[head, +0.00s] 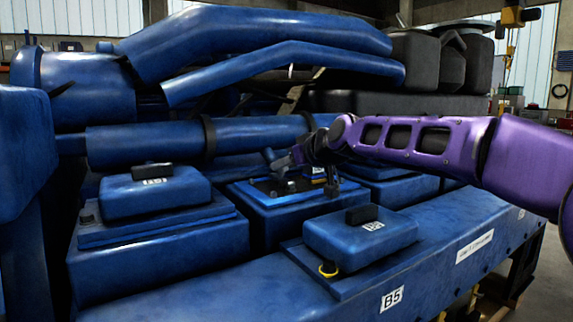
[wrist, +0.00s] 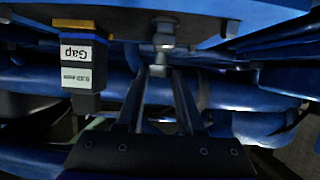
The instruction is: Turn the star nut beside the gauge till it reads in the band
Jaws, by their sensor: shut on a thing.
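My gripper (wrist: 159,78) is shut on a small grey metal part at the lower end of a short threaded stem, which I take to be the star nut (wrist: 161,69). The gauge (wrist: 76,62), a dark block with a white label reading "Gap" and a yellow strip, hangs to the left of the nut in the wrist view. Its pointer and band cannot be made out. In the head view my gripper (head: 297,157) is over the opened middle housing (head: 287,200); the nut and gauge are too small to tell there.
Blue covers with black handles stand on the left housing (head: 155,193) and on the front ledge (head: 360,238), which carries a B5 label. Large blue pipes (head: 260,40) run above and behind my gripper. A long blue pipe (head: 145,143) lies close behind the housings.

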